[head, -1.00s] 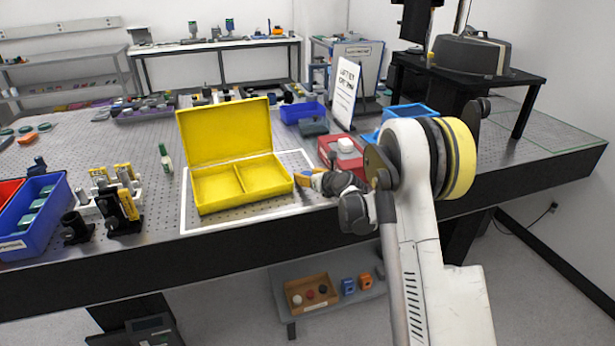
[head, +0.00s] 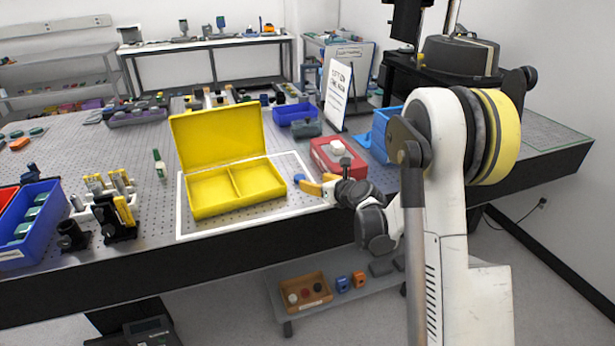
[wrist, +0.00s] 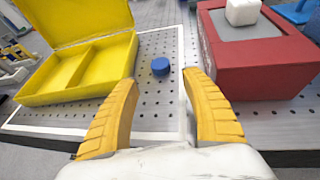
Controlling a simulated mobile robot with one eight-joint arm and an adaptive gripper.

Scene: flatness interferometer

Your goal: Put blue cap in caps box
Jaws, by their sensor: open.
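A small round blue cap (wrist: 160,66) lies on the perforated table top, right of an open yellow box (wrist: 98,62). In the head view the cap (head: 299,177) shows just beyond my fingertips. The yellow box (head: 214,201) has two empty compartments and a raised lid. A brown open box (head: 322,299) holding several round caps sits on the shelf below the table; no label is readable, so I cannot tell which is the caps box. My gripper (wrist: 160,85) is open and empty, its yellow fingers apart, with the cap ahead between their lines. It also shows in the head view (head: 314,186).
A red box (wrist: 262,55) with a white block on top stands close to my right finger. Blue bins (head: 298,113) and a white sign (head: 338,92) stand behind. A blue bin (head: 38,222) and black mounts (head: 112,222) are at left. Bare table surrounds the cap.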

